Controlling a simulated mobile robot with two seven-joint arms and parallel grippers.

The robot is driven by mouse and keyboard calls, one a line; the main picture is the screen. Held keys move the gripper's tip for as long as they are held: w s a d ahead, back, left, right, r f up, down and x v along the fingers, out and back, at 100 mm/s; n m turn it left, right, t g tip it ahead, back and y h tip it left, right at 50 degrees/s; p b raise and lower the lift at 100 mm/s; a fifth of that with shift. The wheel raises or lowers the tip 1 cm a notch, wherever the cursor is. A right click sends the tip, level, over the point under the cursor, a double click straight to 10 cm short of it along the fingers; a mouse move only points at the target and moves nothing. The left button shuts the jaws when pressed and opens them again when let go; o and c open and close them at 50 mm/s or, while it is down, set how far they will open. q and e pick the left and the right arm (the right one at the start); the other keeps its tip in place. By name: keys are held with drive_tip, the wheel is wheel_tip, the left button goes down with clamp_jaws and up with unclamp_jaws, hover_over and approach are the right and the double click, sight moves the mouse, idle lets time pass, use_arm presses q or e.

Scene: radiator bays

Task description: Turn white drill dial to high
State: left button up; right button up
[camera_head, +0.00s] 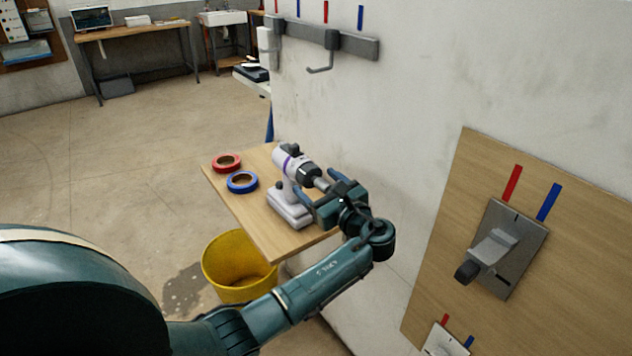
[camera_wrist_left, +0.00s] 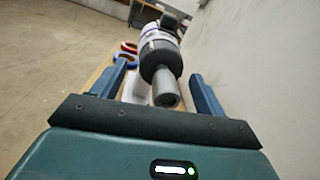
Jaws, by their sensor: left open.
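A white drill (camera_head: 289,185) with purple bands and a dark grey collar stands upright on a wooden shelf (camera_head: 262,233) against the wall. Its nose points towards my left gripper (camera_head: 322,202). In the left wrist view the drill (camera_wrist_left: 159,45) is between the two blue fingers of the gripper (camera_wrist_left: 160,88), with its grey tip nearest the camera. The fingers are apart, with gaps to the drill on both sides. I cannot make out the dial's mark or setting. My right gripper does not show.
A red tape roll (camera_head: 226,163) and a blue tape roll (camera_head: 242,182) lie on the shelf left of the drill. A yellow bucket (camera_head: 238,268) stands below. A wall board (camera_head: 440,240) with a lever switch (camera_head: 487,255) is at the right.

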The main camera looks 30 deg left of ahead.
use_arm(q)
drive_tip(key=shift+w+a, duration=0.25)
drive_tip(key=shift+a, duration=0.3)
